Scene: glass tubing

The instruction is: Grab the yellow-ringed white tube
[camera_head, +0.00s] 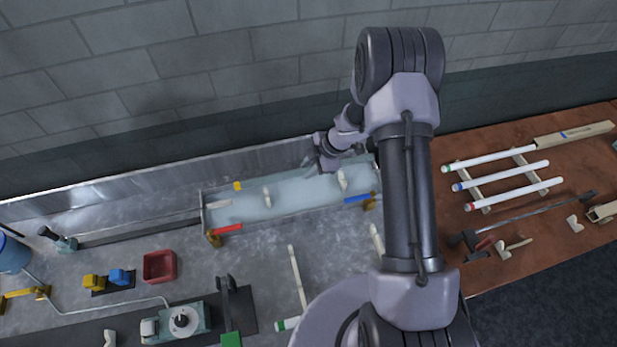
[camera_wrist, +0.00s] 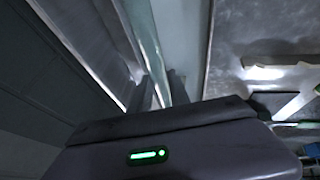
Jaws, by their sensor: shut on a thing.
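My gripper (camera_head: 325,163) is over the back edge of a long pale-blue translucent trough (camera_head: 300,205) in the head view. A small yellow block (camera_head: 237,185) shows at the trough's left end. No white tube with a yellow ring shows clearly in either view.
White tubes with green, blue and red ends (camera_head: 515,178) lie on a rack on the brown table (camera_head: 560,225) at right. A red bar (camera_head: 228,229) and a blue bar (camera_head: 357,198) flank the trough's front edge. A red tray (camera_head: 159,266) stands at left. A wall rises close behind.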

